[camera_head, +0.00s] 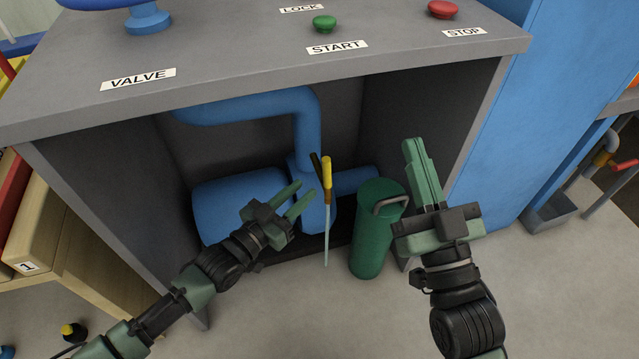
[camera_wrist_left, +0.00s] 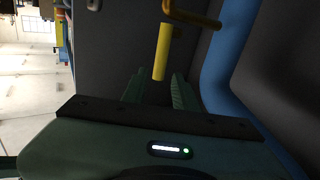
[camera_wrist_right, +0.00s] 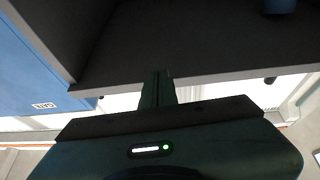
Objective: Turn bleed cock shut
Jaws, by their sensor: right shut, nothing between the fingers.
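The bleed cock shows in the head view as a yellow lever (camera_head: 327,172) with a dark piece beside it, in front of the blue pump pipework. A thin pale stream (camera_head: 327,235) runs down below it. My left gripper (camera_head: 306,190) is open just left of the lever, its fingers pointing towards it. In the left wrist view the yellow lever (camera_wrist_left: 162,50) stands ahead, in line with the gap between the fingers, below a brass part (camera_wrist_left: 192,16). I cannot tell whether they touch. My right gripper (camera_head: 412,143) is shut and empty in front of the cabinet's right side.
A green cylinder (camera_head: 369,255) with a grey handle stands right of the lever, between my grippers. The grey console top (camera_head: 230,60) overhangs the opening, with a green START button (camera_head: 324,23) and a red STOP button (camera_head: 443,9). Blue pipe (camera_head: 250,104) fills the opening behind.

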